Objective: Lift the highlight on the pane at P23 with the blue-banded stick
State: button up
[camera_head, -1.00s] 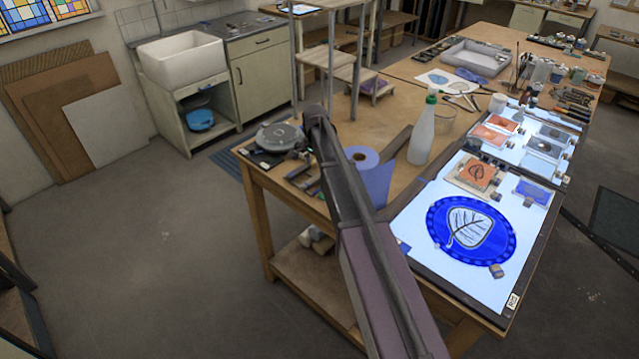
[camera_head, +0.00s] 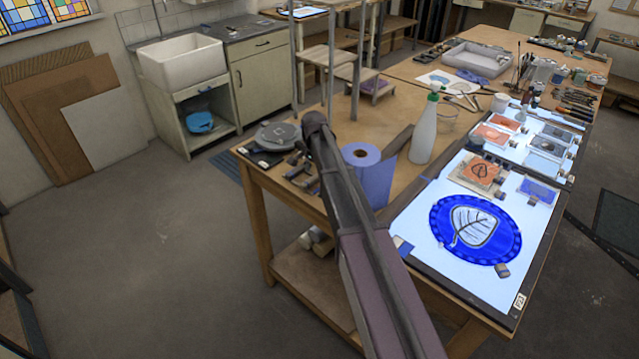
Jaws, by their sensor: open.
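An oval pane (camera_head: 432,228) with a deep blue border and a pale leaf drawn in dark lines lies on the lit white light table (camera_head: 415,240). A small white label (camera_head: 519,300) sits at the light table's near right corner; its print is too small to read surely. I cannot pick out a blue-banded stick; several thin upright tools (camera_head: 519,68) stand at the back right, their bands too small to tell. My arm rises from the bottom across the bench's left part, left of the pane. My gripper does not show.
A white spray bottle (camera_head: 423,133) and a blue paper roll (camera_head: 361,157) stand left of the light table. Small blocks (camera_head: 502,270) and orange and blue glass pieces (camera_head: 480,171) lie near the pane. The left floor is clear.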

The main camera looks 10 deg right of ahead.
jog(key=shift+f+b, duration=0.6)
jog(key=shift+f, duration=0.3)
grip_shut()
